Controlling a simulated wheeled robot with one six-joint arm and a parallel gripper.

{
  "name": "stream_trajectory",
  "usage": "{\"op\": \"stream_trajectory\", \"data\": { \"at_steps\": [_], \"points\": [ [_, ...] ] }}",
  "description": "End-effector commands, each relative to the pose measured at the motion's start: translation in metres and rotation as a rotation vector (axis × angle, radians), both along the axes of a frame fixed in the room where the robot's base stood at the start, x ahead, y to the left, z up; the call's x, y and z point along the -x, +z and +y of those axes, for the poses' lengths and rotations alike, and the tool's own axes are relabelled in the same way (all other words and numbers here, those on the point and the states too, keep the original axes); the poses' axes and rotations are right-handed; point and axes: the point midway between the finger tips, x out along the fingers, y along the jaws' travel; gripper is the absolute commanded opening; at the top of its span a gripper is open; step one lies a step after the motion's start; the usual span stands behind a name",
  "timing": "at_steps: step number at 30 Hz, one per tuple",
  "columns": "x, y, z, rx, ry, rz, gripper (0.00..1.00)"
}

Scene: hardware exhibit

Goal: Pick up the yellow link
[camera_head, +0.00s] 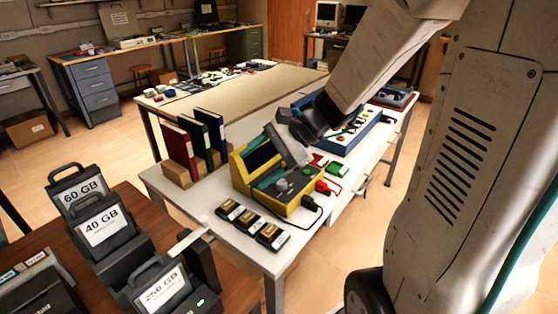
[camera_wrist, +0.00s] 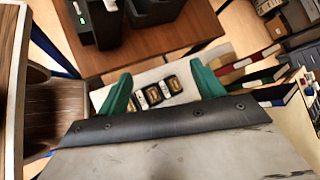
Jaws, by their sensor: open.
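I cannot pick out a yellow link for certain in either view. In the head view a yellow and dark console (camera_head: 238,170) stands on the white table, partly hidden behind my wrist. Three small black blocks with gold labels (camera_head: 250,221) lie in a row at the table's near edge. They also show in the wrist view (camera_wrist: 153,95), between and beyond the green fingers. My gripper (camera_wrist: 161,71) is open, with nothing between its fingers. It hangs above the table, apart from the blocks.
Red, green and blue binders (camera_head: 203,140) stand left of the console. A blue device (camera_head: 350,130) sits behind it, with small red and green pieces (camera_head: 328,186) nearby. Labelled dark drives (camera_head: 105,230) stand on a brown table at front left. Open floor lies left of the white table.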

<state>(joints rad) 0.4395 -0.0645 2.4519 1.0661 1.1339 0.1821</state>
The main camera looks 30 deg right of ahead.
Motion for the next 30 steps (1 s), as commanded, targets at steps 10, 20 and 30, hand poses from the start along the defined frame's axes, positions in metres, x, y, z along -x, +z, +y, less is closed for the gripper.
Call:
{"op": "stream_trajectory", "data": {
  "at_steps": [10, 20, 30],
  "points": [
    [-0.090, -0.092, -0.160, -0.493, -0.861, 0.191, 0.67],
    [-0.100, -0.135, -0.218, -0.631, -1.130, 0.234, 0.67],
    [-0.131, -0.147, -0.207, -0.629, -1.127, 0.233, 0.67]
  ]
}}
